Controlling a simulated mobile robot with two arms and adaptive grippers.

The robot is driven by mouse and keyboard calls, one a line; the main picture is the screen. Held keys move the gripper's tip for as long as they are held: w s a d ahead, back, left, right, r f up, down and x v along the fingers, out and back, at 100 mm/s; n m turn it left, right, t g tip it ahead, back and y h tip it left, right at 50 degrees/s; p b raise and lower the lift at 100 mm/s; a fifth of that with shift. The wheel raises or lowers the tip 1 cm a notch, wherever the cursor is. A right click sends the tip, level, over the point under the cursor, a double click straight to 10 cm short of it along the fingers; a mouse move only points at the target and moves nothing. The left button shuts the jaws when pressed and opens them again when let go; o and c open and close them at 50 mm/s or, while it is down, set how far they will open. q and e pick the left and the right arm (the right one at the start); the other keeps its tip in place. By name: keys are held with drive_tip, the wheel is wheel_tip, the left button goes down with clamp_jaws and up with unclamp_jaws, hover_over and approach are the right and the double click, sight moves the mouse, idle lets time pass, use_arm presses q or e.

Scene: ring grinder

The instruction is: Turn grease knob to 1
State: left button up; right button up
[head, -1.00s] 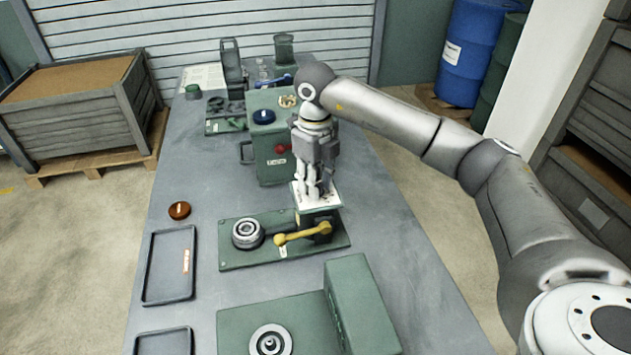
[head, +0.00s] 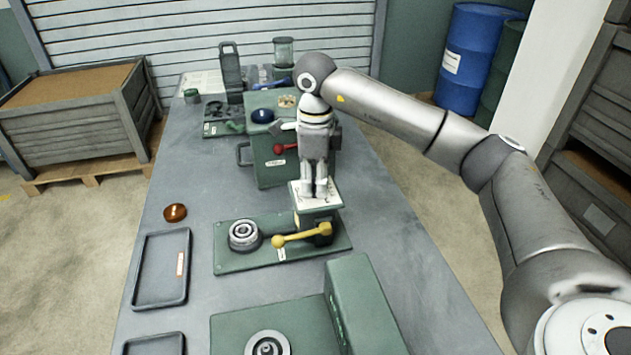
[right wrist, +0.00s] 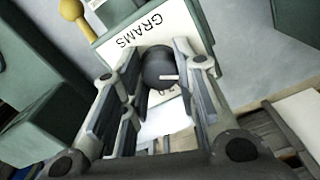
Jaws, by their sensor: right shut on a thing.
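The grease knob (right wrist: 158,66) is a dark round knob with a white pointer line, on a white dial plate (right wrist: 120,45) marked GRAMS. In the right wrist view the lettering is upside down and the pointer lies toward picture right. Most of the scale is hidden, so I cannot read the setting. In the head view the dial plate (head: 330,203) tops a green post behind the yellow lever. My right gripper (head: 318,193) points down onto it and hides the knob. Its fingers (right wrist: 155,72) are shut on the knob from both sides. My left gripper is not in view.
A green base with a bearing ring (head: 244,235) and a yellow lever (head: 302,236) stands just in front. A green box with a red knob (head: 279,149) stands behind. A black tray (head: 138,290) and a brown disc (head: 175,212) lie at left.

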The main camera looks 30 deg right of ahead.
sight(315, 183)
drive_tip(key=shift+r, duration=0.1)
idle(0.4)
drive_tip(key=o, duration=1)
drive_tip(key=shift+o, duration=0.2)
wheel_tip(315, 183, up, 12)
